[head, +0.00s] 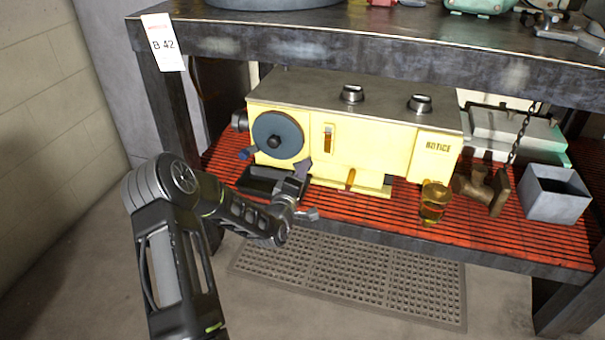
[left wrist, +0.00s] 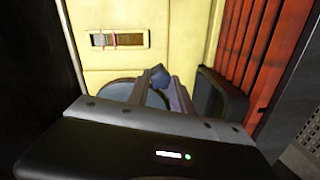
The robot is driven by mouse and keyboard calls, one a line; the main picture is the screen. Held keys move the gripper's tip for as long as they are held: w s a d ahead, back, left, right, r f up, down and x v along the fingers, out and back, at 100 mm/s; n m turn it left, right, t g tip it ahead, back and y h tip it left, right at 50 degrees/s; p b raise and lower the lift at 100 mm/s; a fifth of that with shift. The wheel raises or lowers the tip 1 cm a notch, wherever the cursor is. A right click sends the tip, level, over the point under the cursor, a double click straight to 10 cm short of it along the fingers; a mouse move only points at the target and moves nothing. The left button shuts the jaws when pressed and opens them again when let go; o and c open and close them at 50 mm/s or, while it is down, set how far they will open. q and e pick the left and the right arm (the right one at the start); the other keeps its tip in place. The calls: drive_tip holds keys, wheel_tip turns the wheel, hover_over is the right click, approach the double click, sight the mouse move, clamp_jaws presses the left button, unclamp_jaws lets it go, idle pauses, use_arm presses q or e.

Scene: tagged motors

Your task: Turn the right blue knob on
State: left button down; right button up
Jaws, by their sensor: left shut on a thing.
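The yellow machine (head: 385,150) stands on the lower shelf, with a large blue-grey disc (head: 278,137) on its left front. A small blue knob (head: 246,153) sits at the disc's lower left. My left gripper (head: 298,178) is at the disc's lower right, close to the machine's front. The right blue knob (left wrist: 159,76) shows in the left wrist view at the tips of my left gripper's fingers (left wrist: 168,90). The gripper is shut on it, and the fingers partly hide it. The knob's turned angle cannot be told. My right gripper is not in view.
A dark tray (head: 262,181) is below the disc, beside my gripper. An amber jar (head: 433,202), a grey bin (head: 554,194) and a hanging chain are to the right. The upper shelf (head: 350,42) overhangs the machine. The floor mat (head: 350,278) in front is clear.

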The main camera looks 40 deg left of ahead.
use_arm(q)
drive_tip(key=m+b, duration=0.1)
drive_tip(key=m, duration=0.2)
drive_tip(key=shift+f+m, duration=0.1)
drive_tip(key=shift+m, duration=0.3)
drive_tip(key=m+b, duration=0.1)
drive_tip(key=m, duration=0.1)
drive_tip(key=shift+d+m, duration=0.1)
drive_tip(key=shift+m, duration=0.2)
drive_tip(key=m+b, duration=0.3)
drive_tip(key=m, duration=0.2)
drive_tip(key=shift+m, duration=0.3)
drive_tip(key=c, duration=1.1)
unclamp_jaws()
drive_tip(key=shift+c, duration=0.2)
